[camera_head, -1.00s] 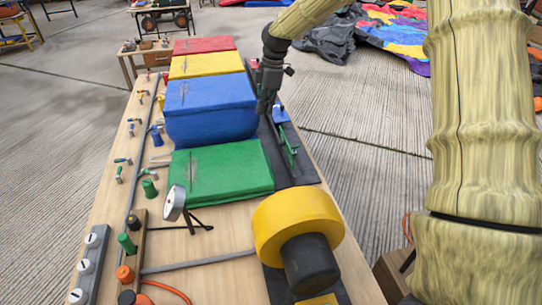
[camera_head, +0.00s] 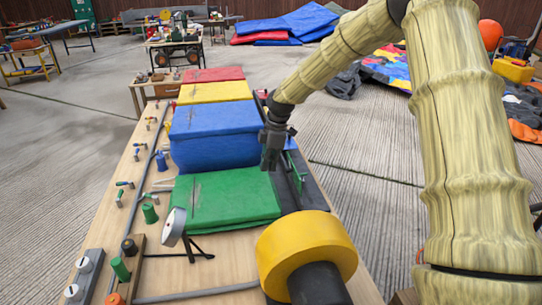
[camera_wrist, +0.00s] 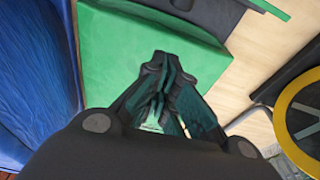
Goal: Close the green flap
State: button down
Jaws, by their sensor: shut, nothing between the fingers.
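A thin green flap (camera_head: 293,172) stands on the dark rail along the right side of the bench, beside the green box-like block (camera_head: 222,197). Whether it is fully open is too small to tell. My gripper (camera_head: 270,165) points down, shut and empty, left of this flap and near the far right corner of the green block. In the wrist view, its closed fingers (camera_wrist: 160,65) appear over the green block's surface (camera_wrist: 115,50). I cannot tell whether they touch it.
The blue block (camera_head: 215,135) stands close behind the gripper, with yellow (camera_head: 215,91) and red (camera_head: 212,74) blocks beyond. A large yellow ring (camera_head: 300,245) is at the near right.

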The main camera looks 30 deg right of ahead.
jog(key=f, duration=0.3)
jog(key=shift+a, duration=0.25)
jog(key=shift+s+d+r, duration=0.1)
jog(key=shift+d+r, duration=0.05)
jog(key=shift+d, duration=0.5)
jog(key=shift+s+d+r, duration=0.15)
jog(key=shift+d, duration=0.5)
jog(key=shift+s+d+r, duration=0.1)
jog(key=shift+d+r, duration=0.05)
jog(key=shift+d, duration=0.5)
jog(key=shift+r, duration=0.15)
